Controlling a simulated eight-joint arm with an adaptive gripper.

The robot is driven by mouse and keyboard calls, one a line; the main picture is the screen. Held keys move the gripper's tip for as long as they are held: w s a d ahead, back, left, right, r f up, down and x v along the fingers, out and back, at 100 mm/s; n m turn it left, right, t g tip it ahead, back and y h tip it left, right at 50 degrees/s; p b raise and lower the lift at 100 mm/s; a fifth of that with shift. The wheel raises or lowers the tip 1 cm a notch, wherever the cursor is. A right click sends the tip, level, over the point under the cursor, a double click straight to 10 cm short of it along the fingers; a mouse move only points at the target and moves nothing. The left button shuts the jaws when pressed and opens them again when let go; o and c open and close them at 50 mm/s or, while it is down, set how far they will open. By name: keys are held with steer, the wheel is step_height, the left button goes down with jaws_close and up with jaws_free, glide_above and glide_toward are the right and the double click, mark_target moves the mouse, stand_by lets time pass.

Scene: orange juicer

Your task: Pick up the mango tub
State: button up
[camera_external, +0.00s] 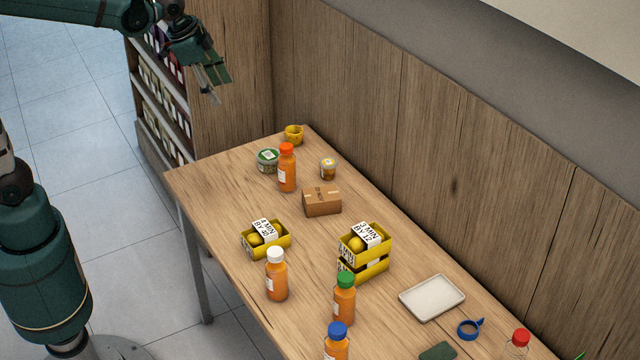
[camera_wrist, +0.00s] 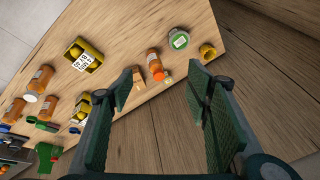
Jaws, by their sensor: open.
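A small clear tub with yellow-orange contents (camera_external: 328,168) stands near the far end of the table, close to the wall; it looks like the mango tub, though its label is too small to read. In the wrist view a small yellowish top (camera_wrist: 167,79) beside an orange bottle seems to be the same tub. A wider tub with a green-and-white lid (camera_external: 267,160) stands left of the orange-capped bottle (camera_external: 287,168); it also shows in the wrist view (camera_wrist: 178,39). My gripper (camera_external: 213,88) is open and empty, high up and apart from the tubs.
A yellow cup (camera_external: 294,135) stands at the far corner. A cardboard box (camera_external: 322,201), yellow fruit crates (camera_external: 364,268), several juice bottles and a white tray (camera_external: 432,298) occupy the nearer table. A wooden wall (camera_external: 350,80) borders the right side. The far left tabletop is clear.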

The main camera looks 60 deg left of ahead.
steer(key=w+d+f+m+g, duration=0.1)
steer(key=w+d+f+m, duration=0.15)
steer(key=w, duration=0.75)
steer(key=m+g+p, duration=0.3)
steer(key=m, duration=0.6)
glide_above(328, 161)
steer(key=shift+n, duration=0.25)
steer(key=f, duration=2.1)
steer(key=shift+s+a+f, duration=0.1)
steer(key=shift+a+f, duration=0.2)
steer(key=shift+w+d+f, duration=0.15)
steer(key=shift+w+f, duration=0.15)
steer(key=shift+f, duration=0.4)
steer(key=shift+f, duration=1.25)
steer(key=shift+s+d+f+b, duration=0.1)
steer(key=shift+f+b, duration=0.25)
steer(key=shift+f, duration=1)
steer(key=shift+s+d+f+b, duration=0.1)
steer(key=shift+f+b, duration=0.25)
steer(key=shift+f, duration=0.95)
